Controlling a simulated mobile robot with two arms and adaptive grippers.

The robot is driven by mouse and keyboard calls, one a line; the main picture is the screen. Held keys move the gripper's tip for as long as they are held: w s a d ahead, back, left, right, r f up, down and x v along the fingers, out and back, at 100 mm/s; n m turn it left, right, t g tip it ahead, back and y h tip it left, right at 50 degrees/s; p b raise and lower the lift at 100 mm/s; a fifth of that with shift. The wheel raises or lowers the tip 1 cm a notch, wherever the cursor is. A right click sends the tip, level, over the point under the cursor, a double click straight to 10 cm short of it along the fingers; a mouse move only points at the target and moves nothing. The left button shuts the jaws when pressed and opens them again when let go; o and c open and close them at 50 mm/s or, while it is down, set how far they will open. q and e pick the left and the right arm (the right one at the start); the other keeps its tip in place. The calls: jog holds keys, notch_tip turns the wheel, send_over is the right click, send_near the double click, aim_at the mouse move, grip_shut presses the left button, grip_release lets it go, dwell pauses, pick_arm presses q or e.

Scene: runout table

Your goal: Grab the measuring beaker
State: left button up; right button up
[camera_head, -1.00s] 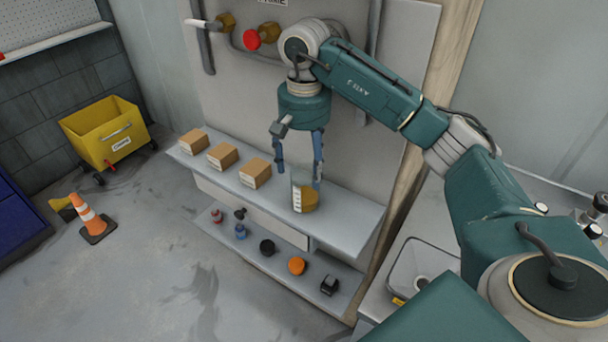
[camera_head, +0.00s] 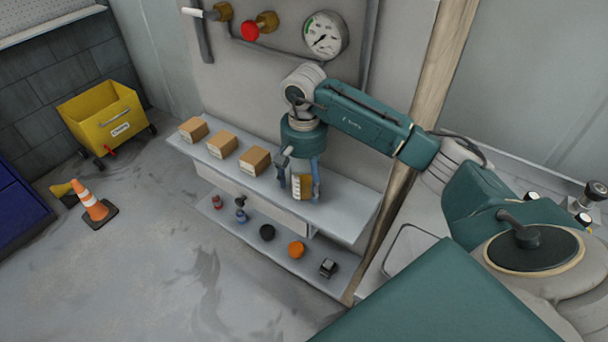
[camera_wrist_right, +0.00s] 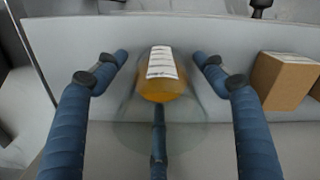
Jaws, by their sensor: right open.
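The measuring beaker (camera_head: 302,186) is clear, with an amber filling and a white scale label. It stands upright on the upper grey shelf (camera_head: 345,215). My right gripper (camera_head: 298,198) points down over it, with its blue fingers on either side of it. In the right wrist view, the beaker (camera_wrist_right: 161,85) sits between the open fingers of the right gripper (camera_wrist_right: 160,62), with gaps on both sides. A third finger overlaps the beaker's near part from below in that view. My left gripper is in neither current view.
Several cardboard boxes (camera_head: 255,161) stand left of the beaker on the same shelf; one box (camera_wrist_right: 287,80) shows in the wrist view. The lower shelf holds small items, including an orange one (camera_head: 296,249). A pressure gauge (camera_head: 325,35) and a red-knobbed valve (camera_head: 250,31) are on the wall panel.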

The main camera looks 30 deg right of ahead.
jog(key=shift+f, duration=0.3)
jog(key=c, duration=1.3)
jog(key=shift+o, duration=0.2)
jog(key=shift+w+r, duration=0.1)
